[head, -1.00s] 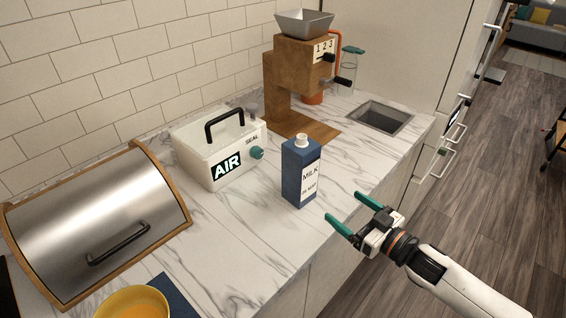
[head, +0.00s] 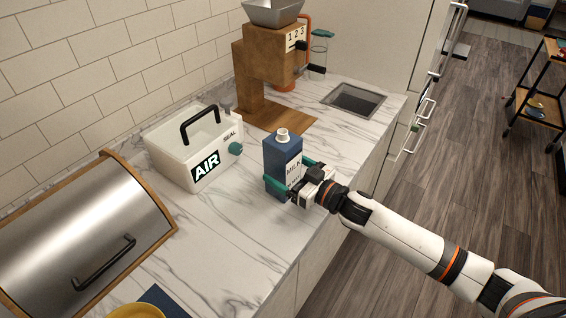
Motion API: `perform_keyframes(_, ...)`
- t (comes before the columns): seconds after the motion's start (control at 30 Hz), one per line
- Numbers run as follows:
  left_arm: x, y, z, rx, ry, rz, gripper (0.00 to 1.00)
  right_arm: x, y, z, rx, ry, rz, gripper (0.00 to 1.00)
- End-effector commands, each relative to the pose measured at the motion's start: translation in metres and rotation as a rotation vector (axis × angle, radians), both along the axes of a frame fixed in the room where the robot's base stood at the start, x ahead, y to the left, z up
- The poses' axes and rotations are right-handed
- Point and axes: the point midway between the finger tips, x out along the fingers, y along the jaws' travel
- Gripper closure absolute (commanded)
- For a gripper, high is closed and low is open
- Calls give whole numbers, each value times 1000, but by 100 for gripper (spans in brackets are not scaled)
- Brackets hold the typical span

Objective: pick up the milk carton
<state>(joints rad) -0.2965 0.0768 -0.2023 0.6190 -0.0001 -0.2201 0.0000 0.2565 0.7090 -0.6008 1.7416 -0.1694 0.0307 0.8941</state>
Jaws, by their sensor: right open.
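The milk carton (head: 283,151) is dark blue with a white label and a white cap. It stands upright on the marble counter, near its front edge. My right gripper (head: 288,175) is at the carton from the right, with its green fingers open around the lower half. One finger shows across the carton's front left side; the other is partly hidden behind the carton. Whether the fingers touch it I cannot tell. My left gripper is not in view.
A white AIR box (head: 194,150) with a black handle stands left of the carton. A wooden grinder (head: 266,75) stands behind it. A metal bread box (head: 80,235) and a yellow bowl (head: 138,311) are at the lower left. A sink (head: 356,98) lies at the back right.

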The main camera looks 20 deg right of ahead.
Motion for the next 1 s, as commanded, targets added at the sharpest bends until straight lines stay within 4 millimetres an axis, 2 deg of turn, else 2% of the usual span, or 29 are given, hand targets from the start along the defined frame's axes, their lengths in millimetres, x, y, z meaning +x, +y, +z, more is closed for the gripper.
perform_keyframes(0.03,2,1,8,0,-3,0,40,9,4,7,2,-2,0,13)
perform_keyframes(0.2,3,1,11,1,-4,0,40,24,15,3,3,-1,1,13)
perform_keyframes(0.47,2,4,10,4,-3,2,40,27,17,2,0,0,0,13)
perform_keyframes(0.57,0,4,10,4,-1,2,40,27,17,2,0,0,0,26)
perform_keyframes(0.8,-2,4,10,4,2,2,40,27,16,2,0,0,0,65)
perform_keyframes(1.0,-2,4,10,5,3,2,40,27,16,3,1,-2,0,67)
